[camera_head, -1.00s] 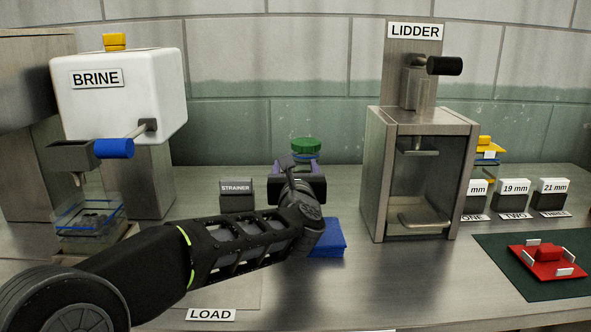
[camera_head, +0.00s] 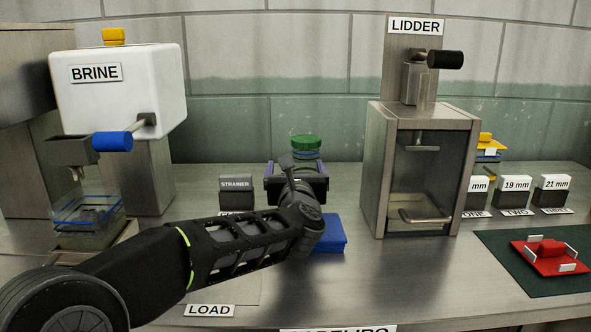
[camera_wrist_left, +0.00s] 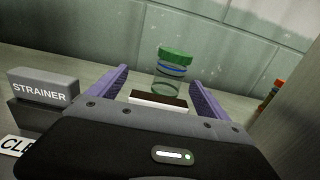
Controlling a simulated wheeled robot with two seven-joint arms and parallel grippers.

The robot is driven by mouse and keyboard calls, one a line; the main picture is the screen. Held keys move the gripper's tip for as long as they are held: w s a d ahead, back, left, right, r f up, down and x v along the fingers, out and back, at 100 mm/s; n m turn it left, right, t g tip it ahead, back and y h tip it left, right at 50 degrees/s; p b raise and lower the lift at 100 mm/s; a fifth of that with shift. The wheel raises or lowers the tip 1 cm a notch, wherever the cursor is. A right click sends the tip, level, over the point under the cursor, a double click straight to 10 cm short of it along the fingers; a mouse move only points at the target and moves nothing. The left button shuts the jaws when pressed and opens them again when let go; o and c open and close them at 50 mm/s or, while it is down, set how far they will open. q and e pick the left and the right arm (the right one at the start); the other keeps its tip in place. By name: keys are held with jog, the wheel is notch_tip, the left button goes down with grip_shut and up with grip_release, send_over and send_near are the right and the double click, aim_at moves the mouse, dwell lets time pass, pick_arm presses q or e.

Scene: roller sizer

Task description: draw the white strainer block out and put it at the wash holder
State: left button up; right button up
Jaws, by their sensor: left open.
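A grey-looking block marked STRAINER (camera_head: 237,184) sits in a dark holder on the bench, left of my left gripper; it also shows at the left of the left wrist view (camera_wrist_left: 42,88). My left gripper (camera_head: 297,174) is open. In the left wrist view, its two purple fingers (camera_wrist_left: 160,88) stand apart. A dark brown piece with a white front edge (camera_wrist_left: 158,100) shows between them in that view; I cannot tell whether it touches them or what it is. The wash holder cannot be identified for certain. My right gripper is not in view.
A jar with a green lid (camera_head: 306,145) stands behind my left gripper. A blue block (camera_head: 330,233) is partly behind my wrist. The BRINE machine (camera_head: 118,95) is at left, the metal LIDDER frame (camera_head: 376,180) at right. A red tray (camera_head: 548,265) lies on a dark mat.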

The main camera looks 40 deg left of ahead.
pick_arm(q)
jog(key=shift+v, duration=3.9)
